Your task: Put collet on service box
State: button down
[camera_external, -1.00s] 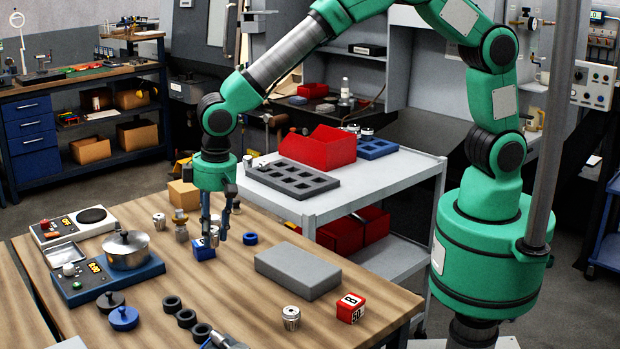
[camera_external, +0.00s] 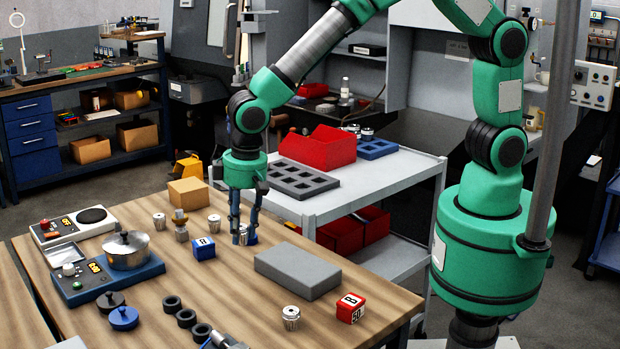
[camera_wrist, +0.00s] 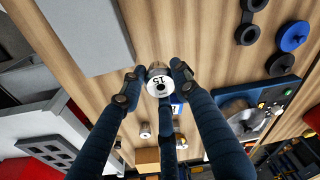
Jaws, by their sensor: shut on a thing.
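My gripper (camera_external: 243,238) points down over the wooden table, its dark blue fingers closed around a small silver collet (camera_external: 240,236). In the wrist view the held collet (camera_wrist: 159,86) shows a white face marked "15" between three fingers. A small blue box (camera_external: 204,248) with a white lettered label stands left of my gripper. A red box (camera_external: 351,308) marked "B 50" stands at the table's front right. The pictures do not make clear which box is the service box.
A grey block (camera_external: 297,271) lies right of my gripper. Other collets stand behind the blue box (camera_external: 214,223), farther left (camera_external: 159,221) and in front (camera_external: 291,317). A cardboard box (camera_external: 188,192) is at the back. A pot (camera_external: 127,250) and dark rings (camera_external: 187,318) are left.

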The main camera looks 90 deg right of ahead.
jog(key=s+d+p, duration=0.2)
jog(key=s+d, duration=0.1)
jog(key=s, duration=1.1)
jog(key=s+d+p, duration=0.2)
jog(key=s+d, duration=0.2)
jog(key=s, duration=1)
jog(key=shift+s+f+m+p, duration=0.15)
jog(key=shift+f+m+p, duration=0.1)
jog(key=shift+m+p, duration=0.15)
jog(key=shift+a, duration=0.1)
send_over(295, 261)
jog(key=shift+s+a+f, duration=0.15)
jog(key=shift+s+f, duration=0.1)
jog(key=shift+f, duration=0.5)
jog(key=shift+f+b, duration=0.35)
jog(key=shift+f, duration=1.4)
jog(key=shift+f, duration=0.15)
jog(key=c, duration=1.3)
grip_release()
